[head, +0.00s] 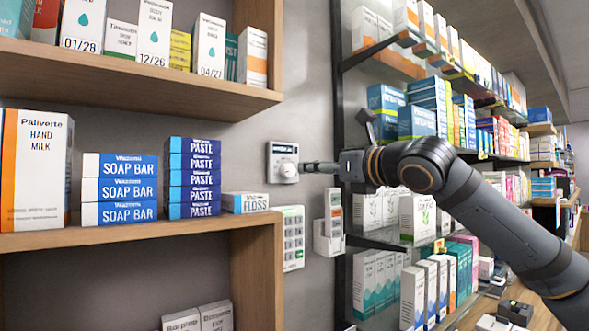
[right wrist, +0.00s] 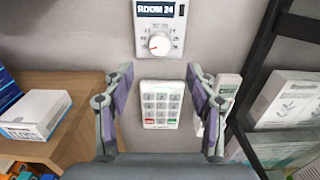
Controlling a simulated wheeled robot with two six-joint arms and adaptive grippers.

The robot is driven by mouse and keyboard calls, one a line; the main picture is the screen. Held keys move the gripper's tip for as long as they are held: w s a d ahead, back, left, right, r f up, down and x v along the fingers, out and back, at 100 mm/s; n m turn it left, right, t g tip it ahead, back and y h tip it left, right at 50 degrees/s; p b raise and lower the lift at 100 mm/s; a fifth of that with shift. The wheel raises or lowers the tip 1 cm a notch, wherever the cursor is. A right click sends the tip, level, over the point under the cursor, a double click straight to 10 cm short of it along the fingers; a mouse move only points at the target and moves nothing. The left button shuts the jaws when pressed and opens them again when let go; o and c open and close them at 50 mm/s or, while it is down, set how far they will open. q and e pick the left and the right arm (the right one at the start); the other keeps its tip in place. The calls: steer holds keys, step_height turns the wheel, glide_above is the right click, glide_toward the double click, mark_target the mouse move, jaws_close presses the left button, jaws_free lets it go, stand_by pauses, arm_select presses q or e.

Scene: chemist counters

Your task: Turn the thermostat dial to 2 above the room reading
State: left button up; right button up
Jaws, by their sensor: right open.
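The thermostat (head: 283,150) is a white plate on the grey wall, and it also shows in the right wrist view (right wrist: 178,22). Its dark display reads ROOM 24 in the right wrist view. Its round white dial (right wrist: 159,44) has a red mark on the left side of its face, pointing left and slightly down; the scale numbers around it are too small to read surely. My right gripper (head: 306,167) is open and empty, with its fingertips close to the dial's right in the head view. In the right wrist view its fingers (right wrist: 158,74) are spread below the dial. My left gripper is not in view.
A keypad (right wrist: 161,105) is on the wall below the thermostat. A wall holder with a handset-like device (head: 330,225) is to its right. Wooden shelves with boxes (head: 120,225) stand left, and glass shelves with many packages (head: 415,122) stand right.

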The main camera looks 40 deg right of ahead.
mark_target(290, 172)
steer(key=w+p, duration=0.1)
steer(key=w, duration=0.2)
steer(key=w+p, duration=0.1)
steer(key=w, duration=0.1)
steer(key=shift+w+d+r+p, duration=0.1)
steer(key=shift+w+d+p, duration=0.25)
steer(key=w+p, duration=0.2)
steer(key=w, duration=0.1)
steer(key=shift+w+d, duration=0.1)
steer(key=shift+d, duration=0.05)
steer(key=shift+w+p, duration=0.15)
steer(key=shift+p, duration=0.15)
steer(key=shift+w+f, duration=0.2)
steer(key=shift+f, duration=0.1)
steer(key=c, duration=0.7)
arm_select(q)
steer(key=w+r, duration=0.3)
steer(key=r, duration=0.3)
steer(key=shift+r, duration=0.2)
arm_select(e)
steer(key=c, duration=0.5)
